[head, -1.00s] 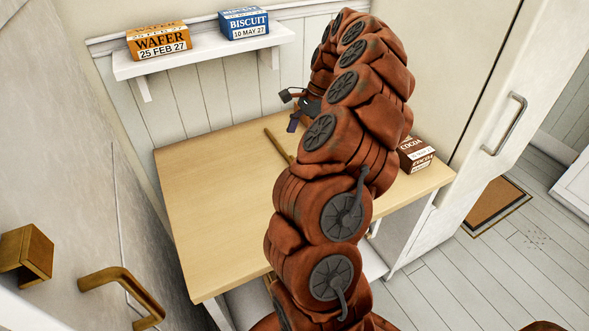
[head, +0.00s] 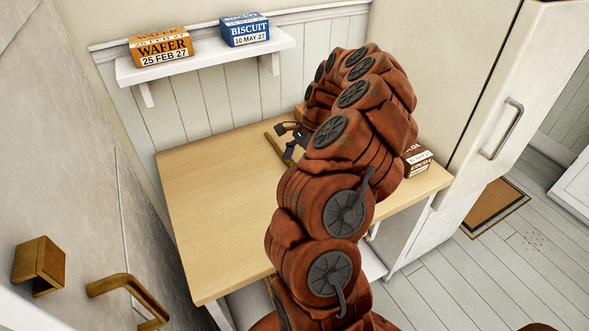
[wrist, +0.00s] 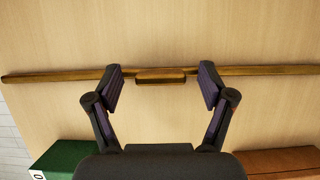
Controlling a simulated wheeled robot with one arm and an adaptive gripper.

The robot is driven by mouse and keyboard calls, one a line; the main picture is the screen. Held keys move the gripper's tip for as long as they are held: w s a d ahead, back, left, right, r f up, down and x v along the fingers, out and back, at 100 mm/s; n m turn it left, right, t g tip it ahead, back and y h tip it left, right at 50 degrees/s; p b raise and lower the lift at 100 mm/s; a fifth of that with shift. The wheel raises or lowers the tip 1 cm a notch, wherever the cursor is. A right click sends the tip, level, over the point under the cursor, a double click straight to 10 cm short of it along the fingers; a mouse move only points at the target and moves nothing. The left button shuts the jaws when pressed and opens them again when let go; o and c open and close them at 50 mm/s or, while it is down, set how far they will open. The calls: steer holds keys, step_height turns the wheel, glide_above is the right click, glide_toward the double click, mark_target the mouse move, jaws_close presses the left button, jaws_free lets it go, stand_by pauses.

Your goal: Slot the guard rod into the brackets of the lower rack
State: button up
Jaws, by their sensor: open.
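The guard rod, a long brown bar (wrist: 60,76), lies across the wooden tabletop in the wrist view, with a thicker grip block (wrist: 160,76) at its middle. In the head view only a short part of the rod (head: 274,144) shows; my arm hides the rest. My gripper (wrist: 161,77) is open, its purple-padded fingers on either side of the grip block with gaps to both. The fingertips overlap the rod in the picture; I cannot tell their height above it. The gripper is also partly visible in the head view (head: 288,141). I cannot make out the rack's brackets.
A cocoa box (head: 417,160) stands at the table's right end. A green box (wrist: 75,158) and a brown box (wrist: 285,162) edge the wrist view. A wall shelf (head: 200,62) holds a wafer box (head: 160,48) and a biscuit box (head: 245,30). The table's left (head: 215,200) is clear.

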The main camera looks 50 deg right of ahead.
steer(key=shift+a+f, duration=0.1)
steer(key=shift+f, duration=0.1)
steer(key=c, duration=1.5)
steer(key=shift+c, duration=0.2)
steer(key=shift+r, duration=0.1)
steer(key=shift+r+b, duration=0.65)
steer(key=shift+r, duration=1)
steer(key=s+a+b, duration=0.1)
steer(key=s, duration=0.4)
steer(key=s+a+r+b, duration=0.1)
steer(key=s+a, duration=0.1)
steer(key=s, duration=0.3)
steer(key=s+a+b, duration=0.1)
steer(key=s, duration=0.4)
steer(key=shift+s+a+r+b, duration=0.1)
steer(key=shift+a+r+b, duration=0.2)
steer(key=shift+b, duration=0.05)
